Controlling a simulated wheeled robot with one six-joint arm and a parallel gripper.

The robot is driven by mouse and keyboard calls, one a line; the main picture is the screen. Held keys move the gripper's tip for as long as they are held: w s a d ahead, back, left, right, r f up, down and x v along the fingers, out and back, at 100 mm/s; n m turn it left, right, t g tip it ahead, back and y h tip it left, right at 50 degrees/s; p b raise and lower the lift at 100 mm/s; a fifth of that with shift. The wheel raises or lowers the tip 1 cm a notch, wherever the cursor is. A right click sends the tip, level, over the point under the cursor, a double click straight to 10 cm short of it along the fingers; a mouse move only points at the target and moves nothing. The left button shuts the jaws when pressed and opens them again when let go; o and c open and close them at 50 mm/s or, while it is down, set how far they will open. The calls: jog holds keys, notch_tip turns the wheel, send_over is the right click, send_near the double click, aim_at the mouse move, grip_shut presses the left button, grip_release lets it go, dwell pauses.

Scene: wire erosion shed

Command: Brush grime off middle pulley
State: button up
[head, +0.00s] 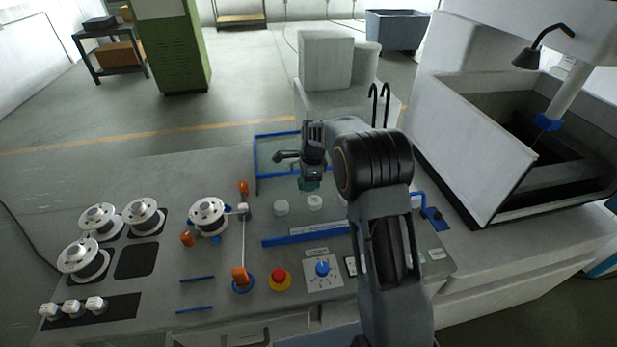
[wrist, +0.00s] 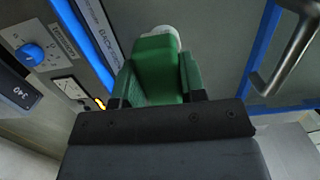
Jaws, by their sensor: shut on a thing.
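My gripper (head: 309,182) is over the back middle of the grey control bench, mostly behind my own arm in the head view. In the wrist view my gripper (wrist: 158,88) is shut on a green block-shaped thing (wrist: 157,62), which looks like a brush handle; no bristles can be made out. Three small orange pieces (head: 244,187), (head: 187,239), (head: 239,276) stand to the left of my gripper, apart from it. A pale wire runs between a white spool (head: 208,216) and the front orange piece. I cannot tell which piece is the middle pulley, nor see grime.
Several white spools (head: 142,215) stand on the bench's left. A red button (head: 280,279) and a blue knob (head: 322,268) are at the front; the knob also shows in the wrist view (wrist: 33,53). Blue-edged frame (head: 257,160) lies behind. A white-walled machine tank (head: 465,130) rises at right.

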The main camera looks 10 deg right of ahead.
aim_at(309, 201)
notch_tip(309, 201, down, 6)
jog(key=b, duration=0.3)
jog(key=shift+d+r, duration=0.1)
jog(key=shift+d, duration=0.3)
jog(key=shift+c, duration=0.4)
jog(key=shift+d, duration=1.6)
jog(key=shift+a, duration=0.15)
jog(key=a, duration=0.3)
jog(key=shift+a, duration=0.15)
jog(key=shift+a+r, duration=0.25)
jog(key=shift+r+p, duration=2.55)
jog(key=shift+r, duration=1.25)
